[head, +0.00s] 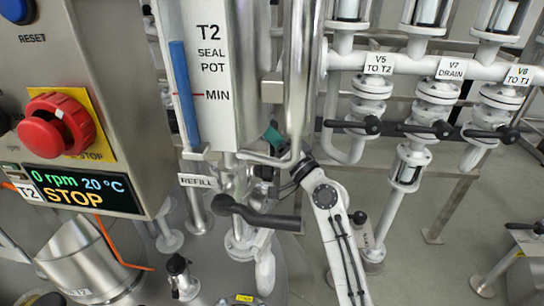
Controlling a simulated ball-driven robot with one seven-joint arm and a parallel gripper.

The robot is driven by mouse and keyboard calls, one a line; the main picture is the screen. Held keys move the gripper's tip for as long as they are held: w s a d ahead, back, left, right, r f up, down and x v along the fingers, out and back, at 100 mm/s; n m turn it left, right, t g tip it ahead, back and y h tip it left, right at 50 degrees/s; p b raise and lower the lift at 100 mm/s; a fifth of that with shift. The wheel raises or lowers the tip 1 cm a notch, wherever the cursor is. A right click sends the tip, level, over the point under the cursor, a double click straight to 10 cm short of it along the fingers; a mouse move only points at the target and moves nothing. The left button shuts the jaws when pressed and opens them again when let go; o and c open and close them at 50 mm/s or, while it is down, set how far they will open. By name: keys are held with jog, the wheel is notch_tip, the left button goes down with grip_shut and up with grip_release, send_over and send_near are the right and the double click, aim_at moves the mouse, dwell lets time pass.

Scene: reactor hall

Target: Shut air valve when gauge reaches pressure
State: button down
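No pressure gauge dial and no label naming an air valve can be made out. A teal part (272,136), perhaps a valve handle, shows behind the T2 seal pot's pipework and is mostly hidden. My arm rises from the bottom, and my gripper (268,172) is at its upper end, just below the teal part. Pipes cover the fingers, so I cannot tell whether they are open or touch anything. The T2 seal pot (222,80) has a blue level column (184,95) reaching well above the red MIN line.
A black lever (260,217) below the REFILL label (197,181) lies close left of my arm. Valves V5 (352,125), V7 (425,130) and V8 (492,133) stand right. The control panel (120,60) with a red stop button (57,125) reads 0 rpm, 20 °C, STOP.

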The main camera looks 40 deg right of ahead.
jog(key=b, duration=0.1)
jog(key=n+b, duration=0.1)
jog(key=b, duration=0.1)
jog(key=shift+s+a+r+t+y, duration=0.2)
jog(key=shift+a+r+t+y, duration=0.05)
jog(key=shift+a+t+y, duration=0.15)
jog(key=b, duration=0.1)
jog(key=r+n+b, duration=0.1)
jog(key=shift+s+a+t+y+b, duration=0.15)
jog(key=shift+t+y+b, duration=0.15)
jog(key=shift+y, duration=0.1)
jog(key=shift+a+r+n, duration=0.1)
jog(key=shift+n, duration=0.2)
jog(key=c, duration=1)
grip_release()
jog(key=shift+o, duration=0.2)
jog(key=shift+f, duration=0.2)
jog(key=shift+s+f, duration=0.15)
jog(key=shift+s, duration=0.1)
jog(key=b+v, duration=0.1)
jog(key=v, duration=0.9)
jog(key=shift+b, duration=0.4)
